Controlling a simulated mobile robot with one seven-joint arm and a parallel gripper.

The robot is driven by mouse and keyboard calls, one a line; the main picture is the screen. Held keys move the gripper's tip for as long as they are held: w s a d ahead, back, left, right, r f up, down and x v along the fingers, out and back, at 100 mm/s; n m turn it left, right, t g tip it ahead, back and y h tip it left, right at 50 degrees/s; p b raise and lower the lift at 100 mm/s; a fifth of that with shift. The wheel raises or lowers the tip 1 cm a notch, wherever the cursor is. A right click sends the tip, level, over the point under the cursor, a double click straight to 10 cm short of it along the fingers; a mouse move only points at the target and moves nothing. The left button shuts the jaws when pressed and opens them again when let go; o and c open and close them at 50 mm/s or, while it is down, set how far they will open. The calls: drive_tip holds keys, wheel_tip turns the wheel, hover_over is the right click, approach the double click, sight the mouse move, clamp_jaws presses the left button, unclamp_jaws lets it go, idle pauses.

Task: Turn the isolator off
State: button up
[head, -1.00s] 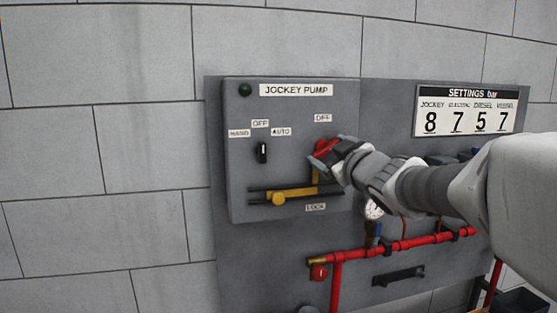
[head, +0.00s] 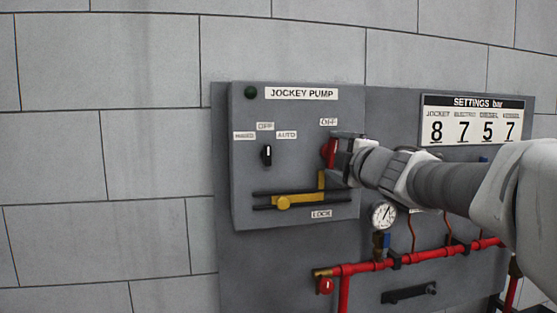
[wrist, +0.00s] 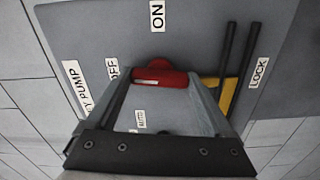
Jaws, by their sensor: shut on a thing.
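The grey jockey pump box (head: 245,190) is on the wall panel. Its red isolator handle (head: 328,152) is on the right side of the box front, below the OFF label (head: 329,122). In the wrist view the red handle (wrist: 160,76) lies crosswise between my fingers, its white-marked end towards the OFF label (wrist: 112,69); the ON label (wrist: 157,16) is off to its side. In the head view the handle looks about upright. My gripper (head: 338,155) is shut on the handle and partly hides it. Its fingers also show in the wrist view (wrist: 160,92).
A yellow sliding bar (head: 300,201) runs between dark rails below the handle, by the LOCK label (head: 321,214). A black selector (head: 266,155) is to the left. A gauge (head: 383,214) and red pipe (head: 420,256) are below my arm.

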drive_tip(key=shift+n, duration=0.6)
drive_tip(key=o, duration=1.1)
drive_tip(key=shift+s, duration=0.1)
drive_tip(key=s+d+p, duration=0.2)
drive_tip(key=s+d, duration=0.1)
drive_tip(key=s, duration=1.4)
drive_tip(key=shift+d, duration=0.2)
